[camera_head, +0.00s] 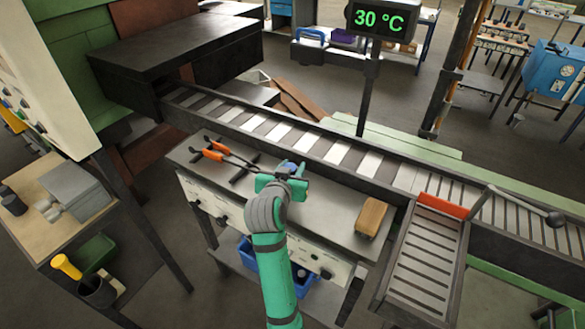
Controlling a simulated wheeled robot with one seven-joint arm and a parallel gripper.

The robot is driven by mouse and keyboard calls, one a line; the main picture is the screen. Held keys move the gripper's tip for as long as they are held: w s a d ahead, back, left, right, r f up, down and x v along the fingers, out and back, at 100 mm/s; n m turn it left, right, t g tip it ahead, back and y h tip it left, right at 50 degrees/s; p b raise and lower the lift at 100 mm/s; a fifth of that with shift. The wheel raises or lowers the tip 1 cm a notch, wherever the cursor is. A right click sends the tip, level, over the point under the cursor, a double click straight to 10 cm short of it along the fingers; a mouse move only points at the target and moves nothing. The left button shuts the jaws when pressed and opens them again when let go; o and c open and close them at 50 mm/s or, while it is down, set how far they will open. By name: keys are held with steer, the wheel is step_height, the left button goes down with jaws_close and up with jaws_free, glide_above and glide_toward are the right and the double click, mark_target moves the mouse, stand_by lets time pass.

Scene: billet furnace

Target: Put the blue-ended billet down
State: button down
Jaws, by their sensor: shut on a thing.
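My green arm reaches up from the bottom middle over a grey work table (325,205). My gripper (288,176) is above the middle of the table, near its back edge beside the conveyor. It is shut on the blue-ended billet (290,166), of which only a small blue part shows behind the fingers. The rest of the billet is hidden by my gripper and wrist. I cannot tell whether it touches the table.
Orange-handled tongs (213,152) lie left of my gripper. A tan block (371,217) lies at the table's right end. A roller conveyor (290,134) runs behind, with an orange gate (442,206) at right. The table between gripper and block is clear. A display (380,19) reads 30 °C.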

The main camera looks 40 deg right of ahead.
steer(key=shift+w+a, duration=0.1)
steer(key=c, duration=1.3)
jaws_free()
steer(key=shift+f, duration=0.2)
steer(key=shift+r, duration=0.1)
steer(key=v, duration=1.2)
